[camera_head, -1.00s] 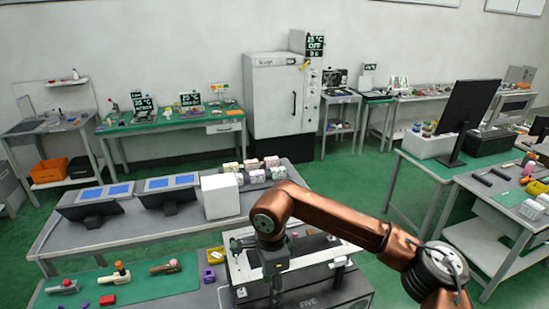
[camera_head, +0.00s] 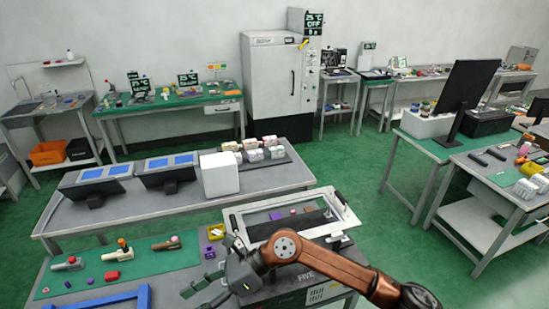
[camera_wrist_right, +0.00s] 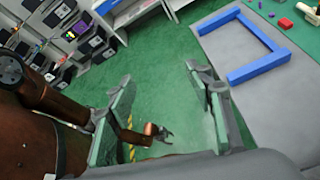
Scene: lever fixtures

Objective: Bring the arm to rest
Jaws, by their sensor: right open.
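My right arm (camera_head: 335,262) comes in from the lower right and bends left across the front bench. My right gripper (camera_head: 198,294) is at the bottom of the head view, left of the framed fixture (camera_head: 347,213). In the right wrist view my right gripper (camera_wrist_right: 158,78) shows two fingers spread wide with nothing between them, only green floor behind. A small dark gripper (camera_wrist_right: 164,132) on a copper-coloured link, apparently my left, shows lower down between those fingers. Its jaws are too small to judge.
A blue U-shaped bracket (camera_head: 142,296) lies at the front bench's lower left, close to my right gripper; the wrist view shows it at upper right. A green mat (camera_head: 135,262) holds several small parts. Behind stand tilted screens and a white box (camera_head: 219,174). Green floor lies right.

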